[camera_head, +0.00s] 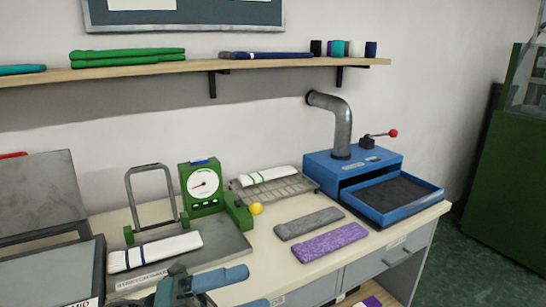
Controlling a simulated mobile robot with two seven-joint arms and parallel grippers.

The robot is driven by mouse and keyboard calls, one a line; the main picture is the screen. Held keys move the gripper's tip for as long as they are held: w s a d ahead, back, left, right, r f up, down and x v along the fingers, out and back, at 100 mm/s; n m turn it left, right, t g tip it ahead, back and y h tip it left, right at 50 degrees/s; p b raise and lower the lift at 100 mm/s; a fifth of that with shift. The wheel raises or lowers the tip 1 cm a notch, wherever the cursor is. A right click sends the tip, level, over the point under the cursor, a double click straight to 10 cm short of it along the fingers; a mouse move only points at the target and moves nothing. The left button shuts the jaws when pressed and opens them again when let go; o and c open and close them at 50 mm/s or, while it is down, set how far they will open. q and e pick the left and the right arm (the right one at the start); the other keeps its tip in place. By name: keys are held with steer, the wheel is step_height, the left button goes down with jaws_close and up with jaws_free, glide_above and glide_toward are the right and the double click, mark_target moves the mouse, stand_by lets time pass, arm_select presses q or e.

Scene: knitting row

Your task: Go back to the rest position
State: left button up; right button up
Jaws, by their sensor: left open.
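My left gripper (256,287) shows at the bottom edge, left of the middle. Its two blue fingers point right and stand apart, with nothing between them. It is in front of the workbench (262,252) in the picture, and the lower finger is partly cut off by the frame. My right gripper is not in view.
A white folded knit (155,251) lies on a grey plate near a green dial gauge (204,188). Grey (309,222) and purple (328,242) knits lie beside a blue machine (352,165) with an open tray.

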arm_select(q)
steer(key=w+a+f+n+t+y, duration=0.1)
steer(key=a+f+n+t+y, duration=0.2)
steer(key=f+n+t+y, duration=0.75)
steer(key=w+a+f+n+t+y, duration=0.1)
steer(key=a+f+n+t+y, duration=0.3)
steer(key=n, duration=1.2)
steer(key=s+a+f+n+g+y+p, duration=0.1)
steer(key=s+a+f+n+g+y, duration=0.1)
steer(key=s+f+n+g, duration=0.4)
steer(key=s+f+n+y, duration=0.1)
steer(key=s+f, duration=0.3)
steer(key=f, duration=0.5)
steer(key=shift+s+a, duration=0.2)
steer(key=shift+s, duration=0.2)
